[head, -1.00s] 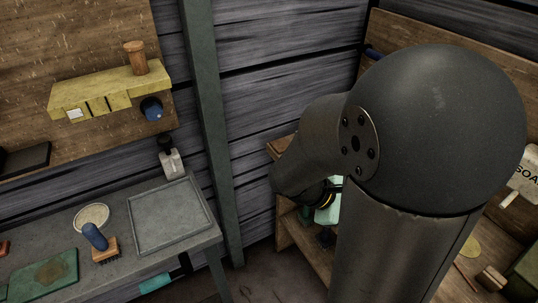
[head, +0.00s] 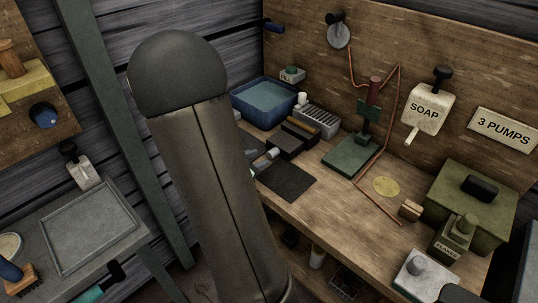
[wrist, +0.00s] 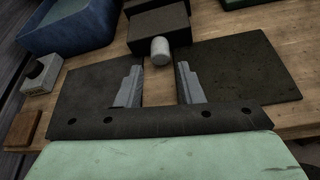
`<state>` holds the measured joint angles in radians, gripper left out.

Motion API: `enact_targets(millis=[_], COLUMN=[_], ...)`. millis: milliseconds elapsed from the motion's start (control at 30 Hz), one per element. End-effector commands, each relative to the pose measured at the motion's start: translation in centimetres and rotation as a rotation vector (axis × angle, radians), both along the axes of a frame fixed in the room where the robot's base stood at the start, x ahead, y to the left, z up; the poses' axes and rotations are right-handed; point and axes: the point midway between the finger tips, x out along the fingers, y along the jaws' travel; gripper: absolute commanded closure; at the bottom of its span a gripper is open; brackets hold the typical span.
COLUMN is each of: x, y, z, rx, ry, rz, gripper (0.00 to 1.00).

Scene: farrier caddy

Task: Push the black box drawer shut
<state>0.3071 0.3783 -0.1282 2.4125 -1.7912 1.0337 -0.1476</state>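The black box (head: 299,131) sits on the wooden bench against the back wall. Its drawer (head: 284,144) appears to jut out from its front. In the wrist view the drawer's dark front (wrist: 159,27) is straight ahead, with a pale round knob (wrist: 160,51) at its lower middle. My gripper (wrist: 160,75) is open and empty. Its two grey fingers are spread on either side of the line to the knob, apparently just short of it. Contact cannot be told. In the head view my arm hides most of my gripper.
A blue basin (head: 263,103) stands left of the box and a grey ribbed block (head: 317,121) behind it. A dark mat (head: 287,181) lies in front. A green stand (head: 352,155) with copper wire is to the right. Bare bench (head: 340,205) lies in front of it.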

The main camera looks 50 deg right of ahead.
Motion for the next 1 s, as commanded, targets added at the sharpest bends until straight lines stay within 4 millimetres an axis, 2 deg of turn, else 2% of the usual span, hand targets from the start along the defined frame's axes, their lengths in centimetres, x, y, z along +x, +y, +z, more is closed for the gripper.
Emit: enact_targets(millis=[100,300,500,767,800,900,1000], x=[-0.2,-0.3,-0.3,-0.3,-0.3,-0.3,-0.2], y=[-2.4,-5.1,-6.2,-6.3,-6.3,-6.3,-6.3], z=[-1.0,-2.1,-2.5,-2.6,-2.5,-2.5,-2.6], rx=[0.0,0.001,0.001,0.0,0.0,0.0,0.001], ry=[0.003,0.002,0.0,0.0,0.0,0.0,0.0], rz=[-0.005,-0.002,-0.001,0.0,0.0,0.0,0.001], gripper=[0.66,0.66,0.66,0.66,0.77,1.0,1.0])
